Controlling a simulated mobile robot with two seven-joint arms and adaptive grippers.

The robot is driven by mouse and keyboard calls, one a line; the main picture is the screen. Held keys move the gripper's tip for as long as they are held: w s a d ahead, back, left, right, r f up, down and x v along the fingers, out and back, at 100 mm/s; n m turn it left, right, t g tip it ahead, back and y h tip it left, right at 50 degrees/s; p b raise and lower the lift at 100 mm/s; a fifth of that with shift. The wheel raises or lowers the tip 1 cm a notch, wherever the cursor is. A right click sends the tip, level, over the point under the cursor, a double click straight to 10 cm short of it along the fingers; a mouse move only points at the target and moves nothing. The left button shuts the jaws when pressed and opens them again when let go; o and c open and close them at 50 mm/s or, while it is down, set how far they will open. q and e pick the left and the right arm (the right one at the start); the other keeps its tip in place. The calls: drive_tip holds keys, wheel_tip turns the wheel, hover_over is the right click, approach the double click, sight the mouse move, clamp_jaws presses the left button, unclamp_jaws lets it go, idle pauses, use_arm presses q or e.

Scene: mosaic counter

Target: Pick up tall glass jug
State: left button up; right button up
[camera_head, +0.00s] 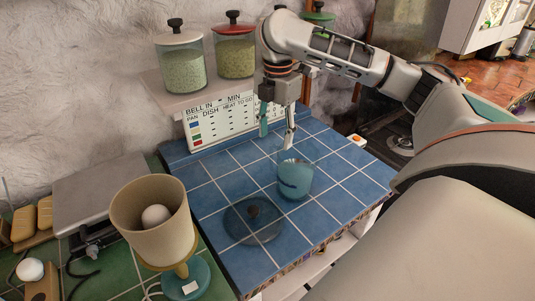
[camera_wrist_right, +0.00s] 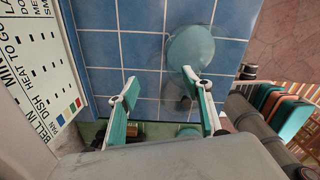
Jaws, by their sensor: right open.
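The tall glass jug (camera_head: 295,182) stands on the blue tiled counter (camera_head: 345,172) in the head view. It is clear with a teal tint. In the right wrist view the jug (camera_wrist_right: 190,46) shows as a teal round shape beyond the tip of the right-hand finger. My right gripper (camera_head: 277,128) is open and empty, pointing down just behind the jug; its fingers (camera_wrist_right: 158,77) are spread wide in the wrist view. One finger appears close to the jug's rim; I cannot tell whether they touch. My left gripper is not in view.
A dark glass lid (camera_head: 253,221) with a knob lies in front of the jug. A beige lamp-like cup (camera_head: 152,222) stands at the left. Lidded jars (camera_head: 181,66) stand on a shelf above a lettered panel (camera_head: 222,119). Tiles left of the jug are clear.

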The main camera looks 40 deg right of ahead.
drive_tip(key=shift+w+d+f, duration=0.1)
drive_tip(key=shift+d+f, duration=0.05)
drive_tip(key=shift+f, duration=1.15)
drive_tip(key=shift+w+d+f, duration=0.15)
drive_tip(key=shift+d+f, duration=0.05)
drive_tip(key=shift+f, duration=1.1)
drive_tip(key=shift+w+d+f, duration=0.1)
drive_tip(key=shift+d+f, duration=0.05)
drive_tip(key=shift+f, duration=1.15)
drive_tip(key=shift+r, duration=0.1)
clamp_jaws()
